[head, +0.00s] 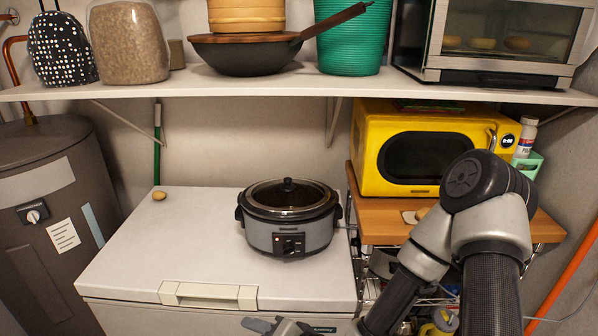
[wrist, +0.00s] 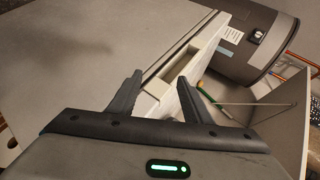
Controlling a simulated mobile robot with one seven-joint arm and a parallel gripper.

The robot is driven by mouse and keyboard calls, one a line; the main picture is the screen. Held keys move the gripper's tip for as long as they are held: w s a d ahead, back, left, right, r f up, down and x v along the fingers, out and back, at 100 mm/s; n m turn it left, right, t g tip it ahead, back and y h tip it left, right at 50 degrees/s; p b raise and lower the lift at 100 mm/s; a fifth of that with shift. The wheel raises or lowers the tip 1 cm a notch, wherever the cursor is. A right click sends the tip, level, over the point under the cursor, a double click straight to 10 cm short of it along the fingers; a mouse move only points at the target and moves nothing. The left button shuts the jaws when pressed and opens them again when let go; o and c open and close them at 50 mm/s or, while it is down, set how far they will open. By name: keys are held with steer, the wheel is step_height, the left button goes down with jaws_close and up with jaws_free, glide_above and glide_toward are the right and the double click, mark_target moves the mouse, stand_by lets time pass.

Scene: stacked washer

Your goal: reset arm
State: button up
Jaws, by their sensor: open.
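My gripper (wrist: 159,77) is open, with its two dark fingers apart and nothing between them in the wrist view. The freezer's pale handle (wrist: 196,64) shows just past the fingertips there; I cannot tell the exact gap. In the head view my gripper (head: 285,326) is partly cut off at the bottom edge, in front of the white chest freezer (head: 150,245) and below its handle (head: 208,295). My arm is folded at the lower right, in front of the wooden cart.
A slow cooker (head: 289,215) and a small potato-like item (head: 159,196) sit on the freezer lid. A yellow microwave (head: 375,150) stands on the wooden cart (head: 375,228) at right. A loaded shelf (head: 300,88) spans above. A grey tank (head: 50,220) stands left.

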steer(key=w+d+r+n+g+h+p, duration=0.1)
steer(key=w+d+r+n+h+p, duration=0.2)
steer(key=d+r, duration=0.55)
steer(key=d+r+n+h, duration=0.2)
steer(key=d+r+h, duration=0.45)
steer(key=d, duration=0.35)
steer(key=s+d+r+p, duration=0.1)
steer(key=s+d+r, duration=0.1)
steer(key=s+r, duration=0.5)
steer(key=s+d+r+g+p, duration=0.1)
steer(key=s+d+r+p, duration=0.1)
steer(key=s+r, duration=0.6)
step_height(320, 180, up, 7)
steer(key=shift+s+f, duration=0.1)
steer(key=shift+s, duration=0.1)
steer(key=shift+d, duration=0.1)
